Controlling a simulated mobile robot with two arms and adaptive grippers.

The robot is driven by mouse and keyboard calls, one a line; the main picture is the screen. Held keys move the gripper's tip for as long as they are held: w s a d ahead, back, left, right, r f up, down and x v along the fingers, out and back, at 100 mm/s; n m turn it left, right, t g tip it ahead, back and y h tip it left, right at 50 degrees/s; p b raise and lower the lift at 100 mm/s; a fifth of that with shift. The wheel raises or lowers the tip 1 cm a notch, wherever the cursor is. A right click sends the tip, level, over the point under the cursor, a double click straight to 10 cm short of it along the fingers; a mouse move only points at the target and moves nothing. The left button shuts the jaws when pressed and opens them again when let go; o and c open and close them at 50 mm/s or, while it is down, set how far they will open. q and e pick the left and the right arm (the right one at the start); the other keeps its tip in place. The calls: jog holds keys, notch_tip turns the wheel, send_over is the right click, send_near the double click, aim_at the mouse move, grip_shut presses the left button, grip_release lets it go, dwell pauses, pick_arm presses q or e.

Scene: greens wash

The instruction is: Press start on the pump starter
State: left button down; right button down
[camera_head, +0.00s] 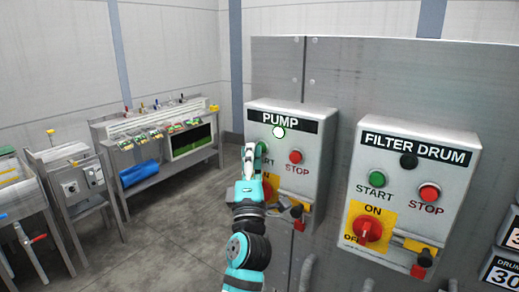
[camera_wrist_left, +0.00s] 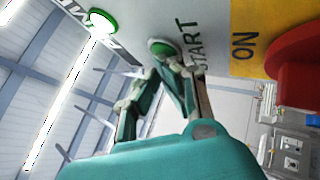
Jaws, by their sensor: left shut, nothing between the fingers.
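The pump starter (camera_head: 318,140) is a grey box labelled PUMP on the metal panel. Its lamp (camera_head: 279,132) at the top is lit whitish, and shows with a green rim in the left wrist view (camera_wrist_left: 101,22). Its green start button (camera_wrist_left: 161,46) sits beside the word START; in the head view my gripper partly covers it. The red stop button (camera_head: 296,156) is to its right. My left gripper (camera_head: 251,150) is shut and empty, its fingertips (camera_wrist_left: 178,66) at the start button's edge; I cannot tell whether they press it. My right gripper is not in view.
The filter drum starter (camera_head: 462,185) hangs to the right, its lamp (camera_head: 409,161) dark. A red rotary switch (camera_wrist_left: 305,65) on a yellow plate sits close beside my left gripper. Metal benches (camera_head: 185,154) stand along the left wall. Open floor (camera_head: 160,240) lies between.

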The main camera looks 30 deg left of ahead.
pick_arm(q)
jog(key=shift+s, duration=0.1)
jog(key=shift+s+p, duration=0.5)
jog(key=shift+s, duration=0.25)
jog(key=shift+s+a+p, duration=0.2)
jog(key=shift+s+p, duration=0.7)
jog(key=shift+s, duration=1.6)
